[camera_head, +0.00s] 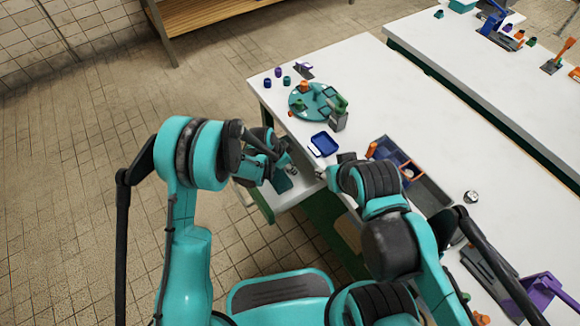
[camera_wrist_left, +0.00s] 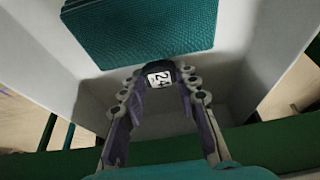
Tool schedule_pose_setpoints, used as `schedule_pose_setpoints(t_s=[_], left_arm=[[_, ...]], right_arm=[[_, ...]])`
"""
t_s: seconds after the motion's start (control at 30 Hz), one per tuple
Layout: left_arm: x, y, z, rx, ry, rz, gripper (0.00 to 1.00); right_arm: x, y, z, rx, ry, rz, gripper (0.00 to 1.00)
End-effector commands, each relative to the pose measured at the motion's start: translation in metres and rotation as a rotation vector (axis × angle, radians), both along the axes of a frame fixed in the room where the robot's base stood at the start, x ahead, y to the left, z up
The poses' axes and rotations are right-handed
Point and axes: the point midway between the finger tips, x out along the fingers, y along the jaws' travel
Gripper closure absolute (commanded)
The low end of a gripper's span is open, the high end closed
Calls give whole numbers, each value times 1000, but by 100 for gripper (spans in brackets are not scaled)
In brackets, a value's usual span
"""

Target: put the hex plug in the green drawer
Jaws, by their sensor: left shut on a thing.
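The open drawer (camera_head: 290,197) juts out from the white-topped bench at its near left corner. My left gripper (camera_head: 289,172) is over the drawer. In the left wrist view its fingers (camera_wrist_left: 159,92) are shut on the hex plug (camera_wrist_left: 158,76), a dark piece with a white face marked 24. I cannot tell whether the plug touches the drawer floor. My right gripper (camera_head: 326,172) is by the bench edge, partly hidden by its arm; its jaws are unclear.
On the bench (camera_head: 430,110) stand a round teal tray (camera_head: 297,103) with several parts, a blue tray (camera_head: 323,144) and a divided bin (camera_head: 430,193). A small dark and pale piece (camera_head: 471,197) lies right of the bin. The bench middle is clear.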

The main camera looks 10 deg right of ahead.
Motion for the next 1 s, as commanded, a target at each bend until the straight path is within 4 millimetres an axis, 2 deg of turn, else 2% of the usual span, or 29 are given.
schedule_pose_setpoints(t_s=[0.1, 0.13, 0.2, 0.57, 0.67, 1.0], left_arm=[[0, 0, -3, 0, 0, 0, 100], [0, 0, -3, 0, 0, 0, 64], [0, 0, -3, 0, 0, 0, 49], [0, 0, 2, 0, 0, 0, 49], [-2, 4, 14, 0, 0, 1, 49], [-13, 31, 83, -1, 0, 2, 49]], right_arm=[[0, 0, -1, 0, 0, 0, 60], [0, 0, -1, 0, 0, 0, 60], [0, 0, -1, 0, 0, 0, 60], [0, 0, 1, 0, 0, 0, 60], [0, 0, 7, 0, 0, 0, 60], [0, 0, 36, 0, 0, 0, 60]])
